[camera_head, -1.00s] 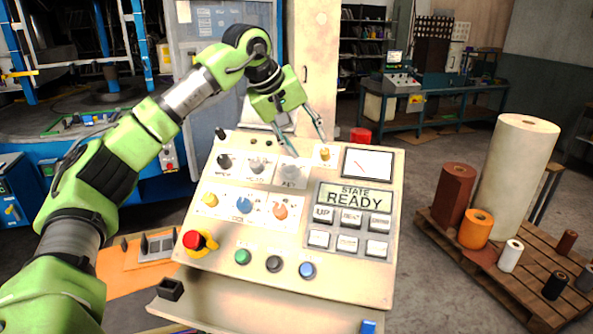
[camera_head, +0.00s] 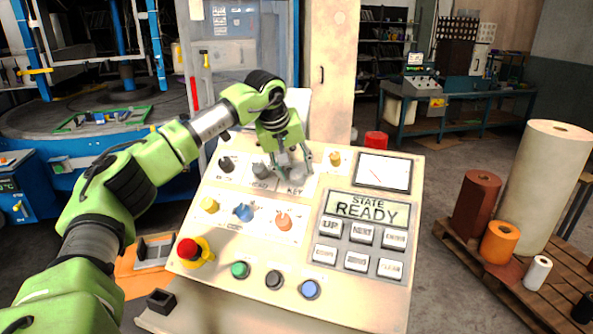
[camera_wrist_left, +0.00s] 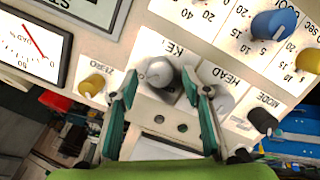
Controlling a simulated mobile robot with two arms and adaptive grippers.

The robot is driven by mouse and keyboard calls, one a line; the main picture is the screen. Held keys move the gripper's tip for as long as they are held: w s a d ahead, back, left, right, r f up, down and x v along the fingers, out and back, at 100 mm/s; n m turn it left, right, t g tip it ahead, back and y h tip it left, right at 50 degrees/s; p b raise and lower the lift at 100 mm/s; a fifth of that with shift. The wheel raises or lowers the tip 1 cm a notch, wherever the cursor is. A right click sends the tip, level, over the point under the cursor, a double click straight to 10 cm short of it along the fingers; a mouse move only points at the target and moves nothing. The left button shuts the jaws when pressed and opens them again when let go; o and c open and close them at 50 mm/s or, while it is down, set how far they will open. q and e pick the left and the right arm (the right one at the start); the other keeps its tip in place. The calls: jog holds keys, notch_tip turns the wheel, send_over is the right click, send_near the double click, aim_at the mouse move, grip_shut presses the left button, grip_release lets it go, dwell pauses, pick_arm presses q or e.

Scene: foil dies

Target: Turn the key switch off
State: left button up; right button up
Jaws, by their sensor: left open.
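The key switch (camera_wrist_left: 160,73) is a silver round lock on a white label reading "KEY", in the upper row of the beige control panel (camera_head: 330,278). My left gripper (camera_head: 292,168) is over it in the head view and largely hides it. In the left wrist view my left gripper (camera_wrist_left: 166,88) is open, with one finger on each side of the key switch. I cannot tell whether the fingers touch it. The panel display (camera_head: 366,208) reads "STATE READY". My right gripper is not in view.
The grey HEAD knob (camera_wrist_left: 217,88) and black MODE knob (camera_wrist_left: 262,121) are on one side of the key switch, the yellow ZERO knob (camera_wrist_left: 92,84) on the other. A red emergency button (camera_head: 188,249) sits at the panel's lower left. Rolls stand on a pallet (camera_head: 500,285) at right.

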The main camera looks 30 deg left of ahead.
pick_arm(q)
jog(key=shift+w+f, duration=0.25)
jog(key=shift+f, duration=0.25)
jog(key=shift+w+f, duration=0.1)
jog(key=shift+f, duration=0.2)
jog(key=shift+w+f, duration=0.1)
jog(key=shift+f, duration=0.15)
jog(key=shift+w+f, duration=0.15)
jog(key=c, duration=1.1)
jog(key=n, duration=0.3)
jog(key=shift+n, duration=0.3)
jog(key=n+t+b, duration=0.1)
jog(key=n, duration=0.3)
jog(key=shift+h+b, duration=0.3)
jog(key=shift+b, duration=0.1)
jog(key=n+b, duration=0.1)
jog(key=n, duration=0.4)
jog(key=shift+f+t+b, duration=0.1)
jog(key=shift+t+b, duration=0.3)
jog(key=n+b, duration=0.2)
jog(key=n, duration=0.3)
jog(key=shift+t, duration=0.3)
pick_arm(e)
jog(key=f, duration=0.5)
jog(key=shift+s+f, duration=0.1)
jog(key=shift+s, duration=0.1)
